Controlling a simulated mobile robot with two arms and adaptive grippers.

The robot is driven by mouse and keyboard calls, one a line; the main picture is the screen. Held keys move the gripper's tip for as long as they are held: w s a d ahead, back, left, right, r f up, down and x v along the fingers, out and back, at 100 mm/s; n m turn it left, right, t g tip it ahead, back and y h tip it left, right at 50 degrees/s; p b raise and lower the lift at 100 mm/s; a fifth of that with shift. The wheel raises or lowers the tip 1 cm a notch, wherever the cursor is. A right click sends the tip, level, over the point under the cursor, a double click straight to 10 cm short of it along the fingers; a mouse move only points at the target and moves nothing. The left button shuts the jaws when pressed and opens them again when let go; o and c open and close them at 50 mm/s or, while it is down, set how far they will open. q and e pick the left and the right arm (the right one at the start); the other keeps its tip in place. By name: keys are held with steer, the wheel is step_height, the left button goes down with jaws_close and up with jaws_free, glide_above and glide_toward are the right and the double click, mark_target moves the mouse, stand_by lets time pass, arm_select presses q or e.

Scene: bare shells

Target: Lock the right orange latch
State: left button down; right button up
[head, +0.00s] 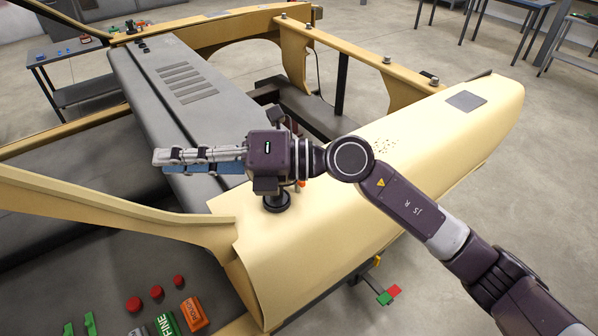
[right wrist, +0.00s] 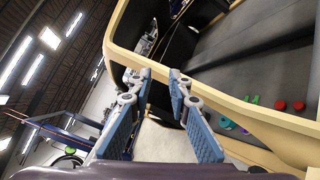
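My right gripper (head: 160,157) reaches left over the yellow body shell (head: 365,170), above the dark grey panel. In the right wrist view its two blue-padded fingers (right wrist: 159,76) stand apart with nothing between them. A small orange piece (head: 301,184) shows just below my right wrist in the head view, mostly hidden; I cannot tell whether it is the latch. Another small orange-yellow piece (head: 377,260) sticks out at the shell's lower edge, apart from the gripper. No latch can be made out clearly. My left gripper is not in view.
Red buttons (head: 134,304), a green FINE block (head: 165,323) and an orange ROUGH block (head: 194,314) lie at the lower left. A red and green piece (head: 390,294) sits low beside the shell. Yellow frame bars surround the panel.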

steer(key=w+d+f+n+t+h, duration=0.1)
steer(key=w+d+f+h, duration=0.2)
steer(key=f+h, duration=0.15)
steer(key=w+d+f+n+h, duration=0.2)
steer(key=w+d+f+h, duration=0.15)
steer(key=f, duration=0.25)
steer(key=w+d+f+m+t+h, duration=0.1)
steer(key=w+d+h, duration=0.3)
steer(key=d, duration=0.3)
steer(key=w+d+t+h, duration=0.2)
steer(key=w+d+h, duration=0.15)
steer(key=d, duration=0.35)
steer(key=p+x, duration=0.2)
steer(key=x, duration=0.1)
steer(key=p+x, duration=0.2)
steer(key=x, duration=0.2)
steer(key=shift+s+a, duration=0.15)
steer(key=shift+a, duration=0.05)
steer(key=shift+f, duration=0.15)
steer(key=shift+c, duration=0.4)
steer(key=shift+y, duration=0.25)
jaws_close()
